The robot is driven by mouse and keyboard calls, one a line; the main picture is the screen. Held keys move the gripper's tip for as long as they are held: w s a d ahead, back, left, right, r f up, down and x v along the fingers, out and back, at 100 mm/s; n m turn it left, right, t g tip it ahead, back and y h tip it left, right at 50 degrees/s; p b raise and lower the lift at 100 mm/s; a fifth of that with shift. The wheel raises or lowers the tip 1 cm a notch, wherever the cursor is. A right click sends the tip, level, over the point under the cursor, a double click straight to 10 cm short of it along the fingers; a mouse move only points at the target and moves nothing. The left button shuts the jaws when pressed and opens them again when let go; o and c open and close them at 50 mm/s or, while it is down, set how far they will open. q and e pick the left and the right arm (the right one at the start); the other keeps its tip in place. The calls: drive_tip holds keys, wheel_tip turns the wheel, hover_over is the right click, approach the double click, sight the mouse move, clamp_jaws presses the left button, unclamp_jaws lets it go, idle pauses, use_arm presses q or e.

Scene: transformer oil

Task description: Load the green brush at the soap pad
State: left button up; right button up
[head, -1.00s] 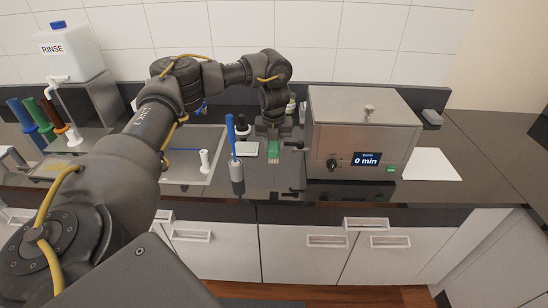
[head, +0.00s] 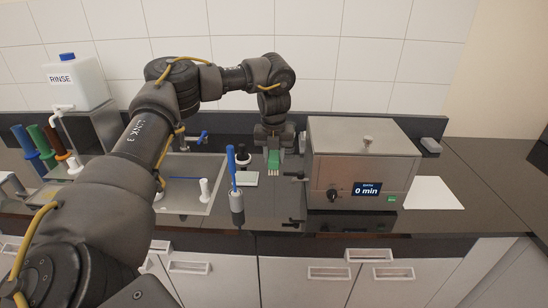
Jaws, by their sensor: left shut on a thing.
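My left gripper (head: 273,147) points down at the back of the counter, left of the metal bath. It is shut on the green brush (head: 273,163), whose pale bristles face down. The brush is to the right of a small pale flat pad (head: 247,180) and apart from it in the picture. A yellowish flat patch (head: 44,196) lies at the far left, partly hidden by my arm. No label shows which of these is the soap pad. My right gripper is not in view.
A blue-handled brush (head: 231,167) stands in a grey cup (head: 237,204) left of my gripper. The metal bath (head: 362,165) reads 0 min. A metal tray (head: 182,206), coloured tubes and a RINSE tank (head: 74,86) are left. A white sheet (head: 432,193) lies right.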

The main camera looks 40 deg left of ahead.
use_arm(q)
drive_tip(key=shift+c, duration=0.9)
drive_tip(key=shift+d+n, duration=0.3)
drive_tip(key=shift+d, duration=0.15)
drive_tip(key=s+d+r+n+g+b, duration=0.1)
drive_tip(key=s+d+n, duration=0.5)
drive_tip(key=d+n, duration=0.5)
drive_tip(key=s+d+r+n+g+b, duration=0.1)
drive_tip(key=s+d+n+b, duration=0.1)
drive_tip(key=s+d+n, duration=0.4)
drive_tip(key=d+n, duration=0.5)
drive_tip(key=n, duration=0.2)
drive_tip(key=shift+s+d+r+n+g, duration=0.15)
drive_tip(key=shift+s+d+n+g, duration=0.15)
drive_tip(key=shift+s, duration=0.1)
